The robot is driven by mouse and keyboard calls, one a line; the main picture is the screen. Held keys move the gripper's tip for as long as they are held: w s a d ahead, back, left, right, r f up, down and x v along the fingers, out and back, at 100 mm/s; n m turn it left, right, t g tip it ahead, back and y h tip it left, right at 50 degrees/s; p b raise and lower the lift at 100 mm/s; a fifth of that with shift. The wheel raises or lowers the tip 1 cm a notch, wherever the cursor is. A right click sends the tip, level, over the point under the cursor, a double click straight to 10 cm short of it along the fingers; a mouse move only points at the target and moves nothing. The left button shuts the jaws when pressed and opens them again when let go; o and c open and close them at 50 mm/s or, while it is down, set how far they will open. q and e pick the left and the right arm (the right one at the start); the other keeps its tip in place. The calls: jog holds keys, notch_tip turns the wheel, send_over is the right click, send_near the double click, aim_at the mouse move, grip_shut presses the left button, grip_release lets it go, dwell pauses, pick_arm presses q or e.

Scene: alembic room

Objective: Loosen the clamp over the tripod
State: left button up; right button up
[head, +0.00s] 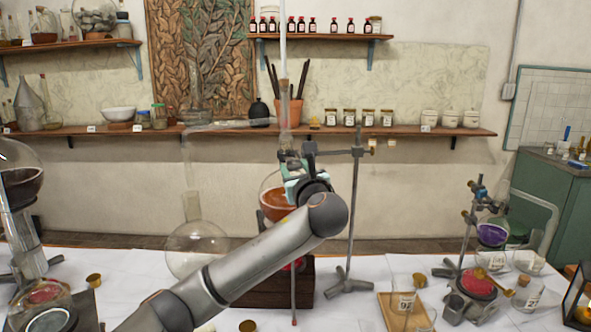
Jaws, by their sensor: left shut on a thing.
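A metal stand (354,205) with splayed feet stands upright on the white-covered table. A grey clamp (335,153) reaches left from its rod, at the neck of a round flask (273,203) holding orange-brown liquid. My left gripper (294,171) is at the clamp's left end, in front of the flask neck, and is shut on the clamp. My wrist and forearm hide the fingertips' exact contact, part of the flask and most of what stands below it. My right gripper is not in view.
A clear round flask (197,248) stands close to the left of my forearm. A tall glass tube (283,75) rises above the clamp. At the right are a second stand (465,230), a purple flask (492,234) and a wooden tray (388,310) with a labelled jar.

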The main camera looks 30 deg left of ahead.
pick_arm(q)
grip_shut()
